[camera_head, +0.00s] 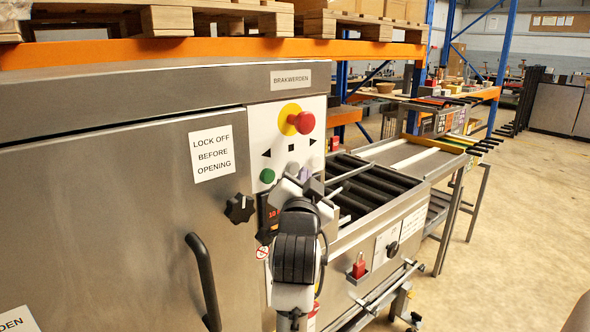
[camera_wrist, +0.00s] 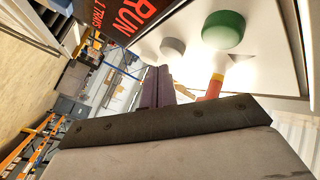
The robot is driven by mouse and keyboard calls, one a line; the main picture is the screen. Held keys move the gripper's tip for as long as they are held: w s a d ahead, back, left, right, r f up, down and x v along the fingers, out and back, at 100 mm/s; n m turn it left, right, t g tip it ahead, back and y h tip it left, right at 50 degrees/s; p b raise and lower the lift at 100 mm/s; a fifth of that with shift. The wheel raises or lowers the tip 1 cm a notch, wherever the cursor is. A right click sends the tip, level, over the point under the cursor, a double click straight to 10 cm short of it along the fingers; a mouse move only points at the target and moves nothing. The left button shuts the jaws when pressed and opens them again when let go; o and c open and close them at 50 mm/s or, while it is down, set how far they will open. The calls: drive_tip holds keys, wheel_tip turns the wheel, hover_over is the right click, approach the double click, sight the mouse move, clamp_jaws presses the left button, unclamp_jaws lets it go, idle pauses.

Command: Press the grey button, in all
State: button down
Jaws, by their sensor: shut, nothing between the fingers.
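The grey button (camera_wrist: 172,47) is a small round knob on the white control panel (camera_head: 285,127) of a steel machine. In the wrist view it sits between the green button (camera_wrist: 223,30) and the red lettered display (camera_wrist: 130,18). In the head view the grey button (camera_head: 292,168) shows just right of the green button (camera_head: 267,175), close beside my gripper (camera_head: 305,176). My gripper's purple fingers (camera_wrist: 158,82) are together and empty. In the wrist view their tips are just below the grey button, with a small gap in the picture; I cannot tell the depth between them.
A red mushroom button (camera_head: 302,122) on a yellow disc is above on the panel. A black star knob (camera_head: 239,208) and a black door handle (camera_head: 203,280) stick out at left. A roller conveyor (camera_head: 370,185) runs off to the right. Open floor lies at far right.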

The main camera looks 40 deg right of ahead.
drive_tip(key=shift+w, duration=0.4)
drive_tip(key=shift+w+a, duration=0.1)
drive_tip(key=shift+w, duration=0.45)
idle(0.8)
drive_tip(key=shift+s, duration=0.1)
drive_tip(key=shift+s+p, duration=0.35)
drive_tip(key=shift+s, duration=0.5)
drive_tip(key=s, duration=0.5)
drive_tip(key=shift+d+p, duration=0.25)
drive_tip(key=shift+p, duration=0.05)
idle(0.7)
